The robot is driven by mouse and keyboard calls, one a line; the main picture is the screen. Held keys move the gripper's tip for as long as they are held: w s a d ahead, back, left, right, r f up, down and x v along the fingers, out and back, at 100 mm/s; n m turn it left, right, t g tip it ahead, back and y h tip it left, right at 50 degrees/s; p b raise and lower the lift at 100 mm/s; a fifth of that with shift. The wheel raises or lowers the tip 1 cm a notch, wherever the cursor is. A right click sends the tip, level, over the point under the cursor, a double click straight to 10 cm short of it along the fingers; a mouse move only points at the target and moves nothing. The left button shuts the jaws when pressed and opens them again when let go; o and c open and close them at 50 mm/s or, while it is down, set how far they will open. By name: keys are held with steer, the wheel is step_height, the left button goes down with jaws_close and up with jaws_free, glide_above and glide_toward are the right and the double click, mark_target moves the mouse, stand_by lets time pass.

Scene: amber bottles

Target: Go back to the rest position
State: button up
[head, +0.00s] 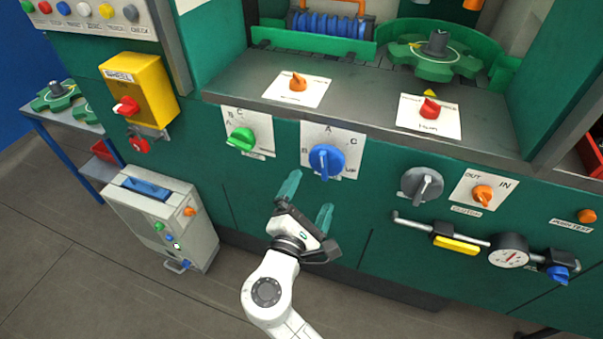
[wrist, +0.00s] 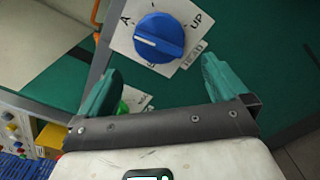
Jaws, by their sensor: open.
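My gripper (head: 307,203) is open and empty, with its two teal fingers spread apart. It is in front of the green machine panel (head: 262,190), just below the blue rotary knob (head: 326,161). In the wrist view the blue knob (wrist: 158,38) shows beyond and between the fingertips of my gripper (wrist: 160,80). I see no contact between fingers and knob. The knob sits on a white plate with letters and the word "UP". The green knob (head: 241,140) is to its left; in the wrist view it is partly hidden behind the left finger.
A grey knob (head: 421,185), an orange OUT/IN knob (head: 482,195) and a pipe with a gauge (head: 508,252) are on the panel at right. A grey shelf (head: 370,112) juts out above. A pale box (head: 165,222) stands on the floor at left. The floor at lower left is clear.

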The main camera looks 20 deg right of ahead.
steer(key=s+d+f+m+g+y, duration=0.3)
steer(key=s+d+f+m+g, duration=0.75)
steer(key=s+d, duration=0.45)
steer(key=s+f+m+g+y, duration=0.1)
steer(key=s+f+m+y, duration=0.1)
steer(key=s, duration=0.5)
steer(key=s+f+m+g+y+p, duration=0.1)
steer(key=s+f+m+g+y, duration=0.1)
steer(key=s+m+y, duration=0.3)
steer(key=s+m, duration=0.2)
steer(key=s, duration=0.1)
steer(key=shift+a+f, duration=0.25)
steer(key=shift+a, duration=0.05)
